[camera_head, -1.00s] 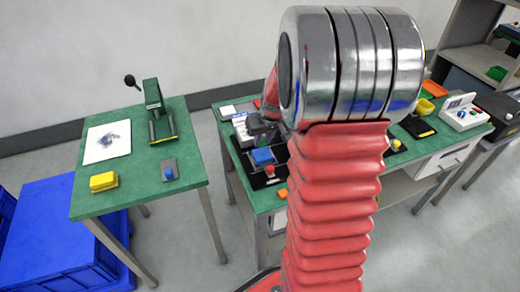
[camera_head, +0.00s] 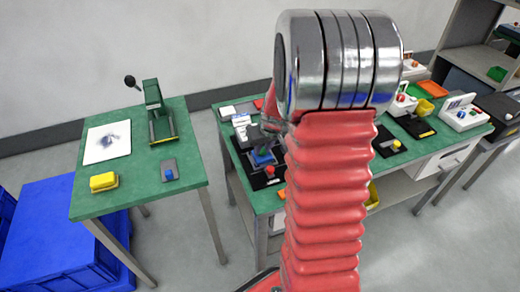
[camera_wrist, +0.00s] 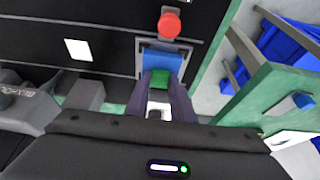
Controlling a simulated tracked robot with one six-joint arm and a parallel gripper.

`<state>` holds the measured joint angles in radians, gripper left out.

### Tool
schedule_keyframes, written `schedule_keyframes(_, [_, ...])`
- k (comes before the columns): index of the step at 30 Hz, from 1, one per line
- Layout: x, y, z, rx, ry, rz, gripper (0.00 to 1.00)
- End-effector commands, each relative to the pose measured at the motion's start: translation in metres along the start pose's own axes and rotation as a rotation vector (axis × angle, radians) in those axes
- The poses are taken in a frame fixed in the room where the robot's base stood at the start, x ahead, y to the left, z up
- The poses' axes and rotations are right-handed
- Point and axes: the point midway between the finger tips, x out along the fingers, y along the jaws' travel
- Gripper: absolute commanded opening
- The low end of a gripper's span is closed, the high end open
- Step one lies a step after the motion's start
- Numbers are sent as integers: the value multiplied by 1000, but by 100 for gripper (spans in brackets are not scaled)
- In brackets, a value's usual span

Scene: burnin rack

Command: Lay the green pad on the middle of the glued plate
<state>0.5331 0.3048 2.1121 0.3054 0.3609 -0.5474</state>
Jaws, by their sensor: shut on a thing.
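A small green pad (camera_wrist: 160,80) is held between the fingertips of my gripper (camera_wrist: 163,92) in the wrist view. Just beyond it is a blue block-like piece (camera_wrist: 162,60) on a black fixture, perhaps the glued plate; no glue can be made out. The pad overlaps the near part of the blue piece in this view, and I cannot tell whether they touch. In the head view my gripper (camera_head: 268,138) is over the blue piece (camera_head: 262,158), partly hiding it.
A red button (camera_wrist: 170,24) stands on the black fixture beyond the blue piece. In the head view, a separate green table (camera_head: 130,190) at left holds a yellow block (camera_head: 103,182) and a press (camera_head: 158,112). My arm hides the middle of the bench.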

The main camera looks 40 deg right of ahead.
Motion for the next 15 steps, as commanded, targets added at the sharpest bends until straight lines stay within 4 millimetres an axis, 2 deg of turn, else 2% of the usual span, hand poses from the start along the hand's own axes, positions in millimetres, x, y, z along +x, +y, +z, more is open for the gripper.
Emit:
schedule_keyframes(2, [1, 0, 1, 0, -1, 0, 0])
schedule_keyframes(3, [2, 0, 1, 0, -1, 0, 22])
schedule_keyframes(11, [1, 0, 0, 0, 0, 0, 41])
schedule_keyframes(15, [1, 0, 0, 0, 0, 0, 41])
